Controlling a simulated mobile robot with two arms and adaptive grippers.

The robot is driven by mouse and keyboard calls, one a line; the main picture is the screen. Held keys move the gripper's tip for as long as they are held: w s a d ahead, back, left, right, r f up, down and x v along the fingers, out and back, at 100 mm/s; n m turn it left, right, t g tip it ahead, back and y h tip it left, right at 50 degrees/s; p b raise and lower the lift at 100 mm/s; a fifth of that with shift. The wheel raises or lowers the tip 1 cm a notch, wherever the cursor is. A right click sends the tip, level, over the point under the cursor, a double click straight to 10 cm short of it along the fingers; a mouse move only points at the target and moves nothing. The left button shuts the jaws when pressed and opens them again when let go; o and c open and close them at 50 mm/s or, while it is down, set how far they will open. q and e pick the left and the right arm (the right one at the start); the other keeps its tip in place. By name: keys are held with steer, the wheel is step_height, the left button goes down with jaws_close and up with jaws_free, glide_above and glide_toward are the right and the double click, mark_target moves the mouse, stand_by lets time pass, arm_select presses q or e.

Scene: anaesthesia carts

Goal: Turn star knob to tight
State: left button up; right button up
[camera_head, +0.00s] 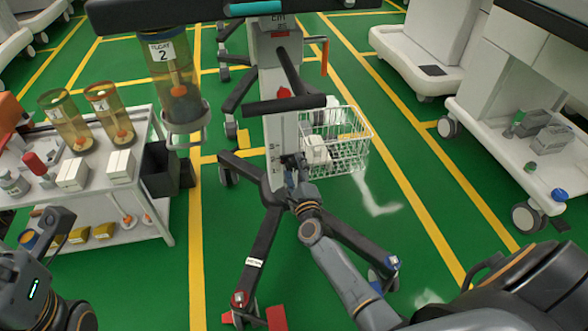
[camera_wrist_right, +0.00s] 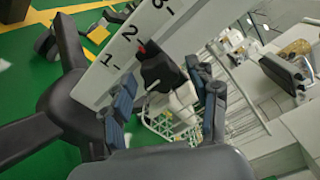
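The star knob appears to be the dark knob (camera_wrist_right: 160,70) on the side of the white column, beside the printed scale, with a small red mark at its upper left. A thin light pin or lever shows just below it. My right gripper (camera_wrist_right: 168,103) has its two blue-grey fingers spread apart, with the knob between and beyond them; contact is not clear. In the head view my right gripper (camera_head: 293,167) is at the lower column (camera_head: 285,130) and largely hides the knob. Part of my left arm and gripper (camera_head: 58,228) shows at the lower left; its fingers are not clear.
The column stands on a dark legged base (camera_head: 262,245). A white wire basket (camera_head: 350,150) hangs right of the column. A canister (camera_head: 172,90) is held at its left. A white cart (camera_head: 160,205) with canisters and boxes stands left. Green floor is open at right.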

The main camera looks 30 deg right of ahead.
steer(key=shift+s+a, duration=0.1)
steer(key=shift+s, duration=0.1)
steer(key=v, duration=1.1)
steer(key=shift+s, duration=0.3)
